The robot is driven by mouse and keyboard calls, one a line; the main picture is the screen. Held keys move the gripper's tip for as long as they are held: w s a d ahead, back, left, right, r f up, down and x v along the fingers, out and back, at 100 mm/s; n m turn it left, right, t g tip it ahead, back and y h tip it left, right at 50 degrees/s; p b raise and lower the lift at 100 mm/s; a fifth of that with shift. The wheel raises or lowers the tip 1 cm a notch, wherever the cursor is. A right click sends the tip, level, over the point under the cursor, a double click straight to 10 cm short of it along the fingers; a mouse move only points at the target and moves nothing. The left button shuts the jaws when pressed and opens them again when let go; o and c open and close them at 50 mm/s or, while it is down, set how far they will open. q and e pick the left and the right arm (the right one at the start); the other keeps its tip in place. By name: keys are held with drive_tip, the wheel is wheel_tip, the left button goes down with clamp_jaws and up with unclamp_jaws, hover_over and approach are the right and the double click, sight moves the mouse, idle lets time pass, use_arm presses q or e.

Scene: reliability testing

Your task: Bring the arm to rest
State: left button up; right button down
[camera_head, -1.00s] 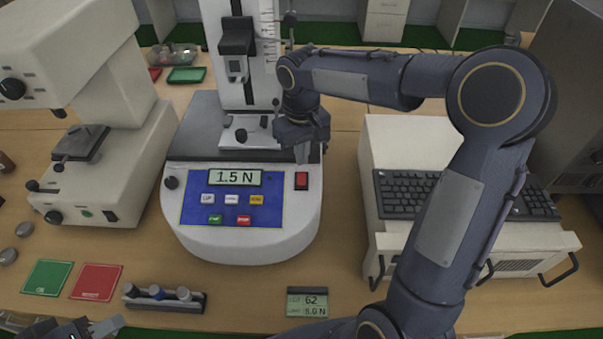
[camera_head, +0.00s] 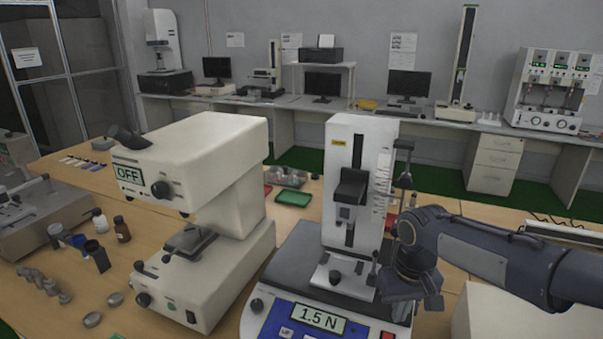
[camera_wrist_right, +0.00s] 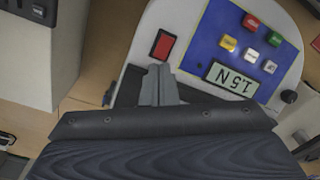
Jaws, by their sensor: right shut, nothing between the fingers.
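My right arm (camera_head: 500,255) comes in from the right in the head view. Its dark right gripper (camera_head: 404,308) hangs fingers down at the right side of the white force tester (camera_head: 345,215), whose display (camera_head: 318,318) reads 1.5 N. In the right wrist view the grey fingers (camera_wrist_right: 160,75) are together with nothing between them. They are beside the red switch (camera_wrist_right: 162,45) on the tester's front panel; I cannot tell whether they touch the tester. My left gripper is out of view.
A cream instrument (camera_head: 205,160) with an OFF display stands left of the tester. Bottles (camera_head: 122,229) and small metal weights (camera_head: 92,320) lie farther left. A green tray (camera_head: 293,198) is behind. A light-coloured box (camera_head: 485,310) stands at the lower right.

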drive_tip(key=s+a+m+t+y, duration=0.2)
drive_tip(key=s+t, duration=0.3)
drive_tip(key=s, duration=1.5)
drive_tip(key=shift+s+r+m+y, duration=0.3)
drive_tip(key=shift+s+y, duration=0.1)
drive_tip(key=shift+y, duration=0.4)
